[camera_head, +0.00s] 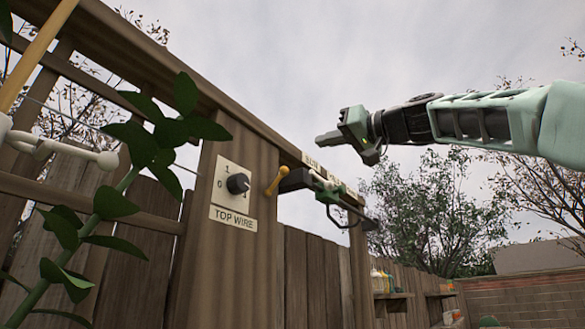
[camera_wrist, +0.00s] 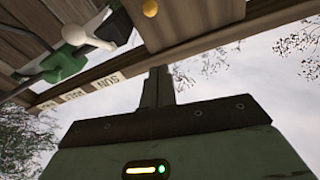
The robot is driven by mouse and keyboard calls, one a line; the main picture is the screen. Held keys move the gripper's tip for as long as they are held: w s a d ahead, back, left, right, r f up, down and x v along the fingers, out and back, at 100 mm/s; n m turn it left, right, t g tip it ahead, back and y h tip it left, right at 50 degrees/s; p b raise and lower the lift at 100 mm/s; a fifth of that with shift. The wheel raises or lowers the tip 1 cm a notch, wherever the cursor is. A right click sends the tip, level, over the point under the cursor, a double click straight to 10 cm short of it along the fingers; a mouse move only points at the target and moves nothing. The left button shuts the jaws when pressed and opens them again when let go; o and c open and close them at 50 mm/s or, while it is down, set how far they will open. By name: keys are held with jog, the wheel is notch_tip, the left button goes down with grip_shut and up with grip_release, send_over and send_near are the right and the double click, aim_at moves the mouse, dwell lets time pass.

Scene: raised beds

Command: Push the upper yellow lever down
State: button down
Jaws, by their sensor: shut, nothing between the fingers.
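My gripper (camera_head: 326,138) is shut and empty, pointing left against the sky, above and to the right of the lever in the head view. Its closed fingers (camera_wrist: 158,86) stand in front of the wooden beam in the wrist view. I cannot tell its depth distance from the lever.
A panel with a black dial (camera_head: 238,184) labelled TOP WIRE is on the post. Open sky surrounds my arm.

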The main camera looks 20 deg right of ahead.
jog(key=p, duration=0.5)
send_over(277, 181)
jog(key=s+d, duration=0.3)
jog(key=f, duration=0.2)
jog(key=shift+f, duration=0.2)
jog(key=shift+w, duration=0.1)
jog(key=shift+a+f+b, duration=0.1)
jog(key=shift+f+b, duration=0.05)
jog(key=shift+b, duration=0.15)
jog(key=b, duration=0.2)
jog(key=shift+s+f+t+b, duration=0.2)
jog(key=shift+f+t+b, duration=0.05)
jog(key=shift+t+b, duration=0.05)
